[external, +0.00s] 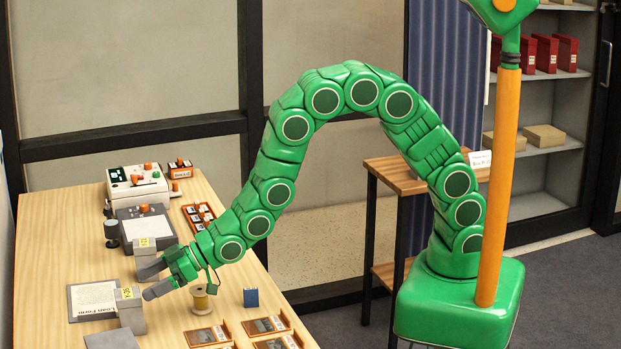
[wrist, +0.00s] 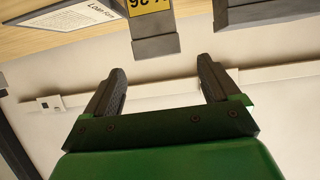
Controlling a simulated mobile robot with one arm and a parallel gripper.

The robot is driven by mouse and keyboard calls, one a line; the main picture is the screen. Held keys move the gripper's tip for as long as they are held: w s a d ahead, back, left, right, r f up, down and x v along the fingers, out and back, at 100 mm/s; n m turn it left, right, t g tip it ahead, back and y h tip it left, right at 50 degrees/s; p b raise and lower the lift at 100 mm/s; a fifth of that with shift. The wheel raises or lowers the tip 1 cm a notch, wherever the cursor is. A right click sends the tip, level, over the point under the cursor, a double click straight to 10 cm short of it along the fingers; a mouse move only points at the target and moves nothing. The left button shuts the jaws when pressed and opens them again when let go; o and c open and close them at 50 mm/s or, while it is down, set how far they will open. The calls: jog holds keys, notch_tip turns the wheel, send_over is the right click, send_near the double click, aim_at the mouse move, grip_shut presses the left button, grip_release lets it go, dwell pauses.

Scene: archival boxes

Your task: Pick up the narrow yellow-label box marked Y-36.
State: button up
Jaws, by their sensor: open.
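A narrow dark grey box with a yellow label (wrist: 155,30) is in the wrist view, cut off by the top edge. The label is upside down there and its visible part reads 36. The external view shows two grey yellow-label boxes: a nearer one (external: 131,315) beside the loan form, apparently the same box, and a farther one (external: 146,266). Their labels are too small to read surely there. My gripper (external: 150,281) is open and empty above the table, close to both boxes. In the wrist view the 36 box appears beyond the fingertips (wrist: 161,68), between their lines.
Another dark grey box (wrist: 255,12) shows at the wrist view's upper right. The loan form (external: 92,300) lies by the nearer box. A thread spool (external: 200,301), a small blue block (external: 251,298) and several wooden trays (external: 208,335) stand right of my gripper. The wall is close behind.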

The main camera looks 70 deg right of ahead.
aim_at(138, 292)
jog(key=x, duration=0.2)
jog(key=f+x, duration=0.1)
jog(key=x, duration=0.1)
jog(key=shift+w+a+f, duration=0.25)
jog(key=shift+w+a, duration=0.85)
jog(key=shift+w, duration=0.1)
jog(key=shift+w+a+f, duration=0.2)
jog(key=shift+w+a, duration=0.1)
jog(key=c, duration=1.2)
jog(key=shift+r, duration=0.1)
